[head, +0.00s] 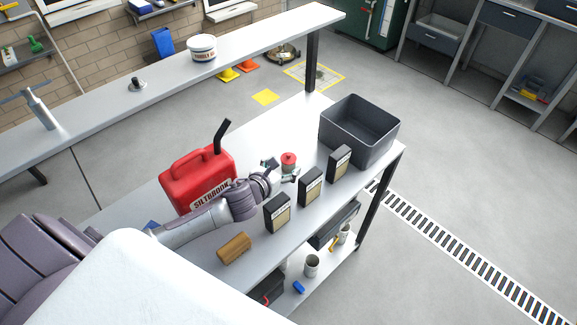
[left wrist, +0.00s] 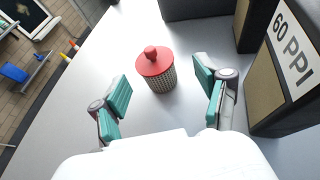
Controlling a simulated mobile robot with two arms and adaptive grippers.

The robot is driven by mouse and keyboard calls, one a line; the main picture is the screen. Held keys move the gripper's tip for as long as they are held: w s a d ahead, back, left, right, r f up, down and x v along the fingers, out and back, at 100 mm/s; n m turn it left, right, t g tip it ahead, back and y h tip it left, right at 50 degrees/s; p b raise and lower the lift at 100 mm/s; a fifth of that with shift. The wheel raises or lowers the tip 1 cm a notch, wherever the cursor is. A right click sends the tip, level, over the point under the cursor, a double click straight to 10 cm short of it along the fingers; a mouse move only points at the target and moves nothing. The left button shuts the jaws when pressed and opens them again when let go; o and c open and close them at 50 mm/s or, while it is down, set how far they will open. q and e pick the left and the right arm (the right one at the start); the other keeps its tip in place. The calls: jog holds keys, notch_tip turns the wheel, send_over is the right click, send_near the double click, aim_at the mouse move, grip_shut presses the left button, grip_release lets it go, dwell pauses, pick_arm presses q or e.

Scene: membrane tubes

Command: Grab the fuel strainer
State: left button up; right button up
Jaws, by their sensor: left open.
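The fuel strainer is a small mesh cylinder with a red lid and knob. In the left wrist view the strainer (left wrist: 157,70) stands upright on the table, just ahead of my left gripper (left wrist: 166,98) and roughly between the lines of its teal pads. The fingers are spread apart and empty. In the head view the strainer's red lid (head: 289,158) shows beyond the fingers of my left gripper (head: 281,171), which partly hide its body. My right gripper is not in view.
Black boxes (head: 311,187) stand in a row along the table's right side, one close to my left gripper. A grey bin (head: 345,138) is at the far end. A red fuel can (head: 178,189) stands left of my arm, and a wooden block (head: 234,248) lies nearer.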

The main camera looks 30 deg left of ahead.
aim_at(287, 160)
pick_arm(q)
jog(key=b+x, duration=0.2)
jog(key=x, duration=0.2)
jog(key=shift+a+b, duration=0.3)
jog(key=shift+b, duration=0.1)
jog(key=shift+w, duration=0.55)
jog(key=shift+s+r, duration=0.1)
jog(key=shift+c, duration=1)
jog(key=c, duration=0.8)
jog(key=shift+c, duration=0.2)
